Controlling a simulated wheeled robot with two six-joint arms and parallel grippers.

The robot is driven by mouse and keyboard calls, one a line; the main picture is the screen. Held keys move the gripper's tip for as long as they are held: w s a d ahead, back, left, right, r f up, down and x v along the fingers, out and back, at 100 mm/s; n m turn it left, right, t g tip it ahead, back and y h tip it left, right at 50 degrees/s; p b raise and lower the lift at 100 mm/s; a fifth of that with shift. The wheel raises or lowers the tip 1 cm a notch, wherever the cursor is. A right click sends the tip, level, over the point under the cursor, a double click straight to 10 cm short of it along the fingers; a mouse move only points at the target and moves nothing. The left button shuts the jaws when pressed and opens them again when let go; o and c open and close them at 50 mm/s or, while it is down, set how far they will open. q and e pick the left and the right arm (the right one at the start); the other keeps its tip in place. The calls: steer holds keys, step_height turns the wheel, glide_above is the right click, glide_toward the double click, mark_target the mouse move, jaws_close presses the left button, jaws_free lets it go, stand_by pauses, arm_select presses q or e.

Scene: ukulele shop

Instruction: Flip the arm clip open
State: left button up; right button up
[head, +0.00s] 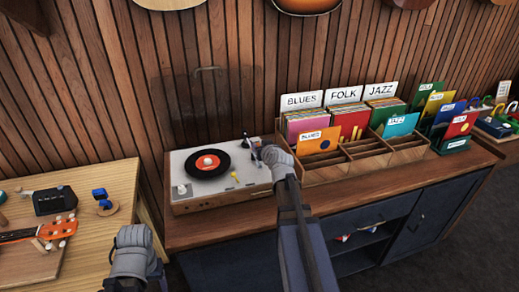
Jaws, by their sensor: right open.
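A record player (186,170) with a pale top and wooden sides stands on the left part of the cabinet top. A black record (206,165) with a red label lies on it. The dark tonearm base (246,137) stands at the right of the deck. A small yellow part (235,175) lies in front of it; I cannot tell whether this is the arm clip. My right gripper (258,149) is open over the deck's right edge, close to the tonearm base. Contact is unclear, and my wrist hides that corner. Only a grey part of my left arm shows at lower left.
A wooden record rack (325,172) with several sleeves and BLUES, FOLK and JAZZ cards stands close to the right of the player. A clear raised lid (205,110) is behind the record. A wooden workbench (110,185) with ukulele parts stands at left.

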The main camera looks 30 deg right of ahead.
steer(key=shift+w+d+f, duration=0.1)
steer(key=shift+w+f, duration=0.1)
steer(key=shift+w, duration=0.25)
jaws_close()
stand_by(0.3)
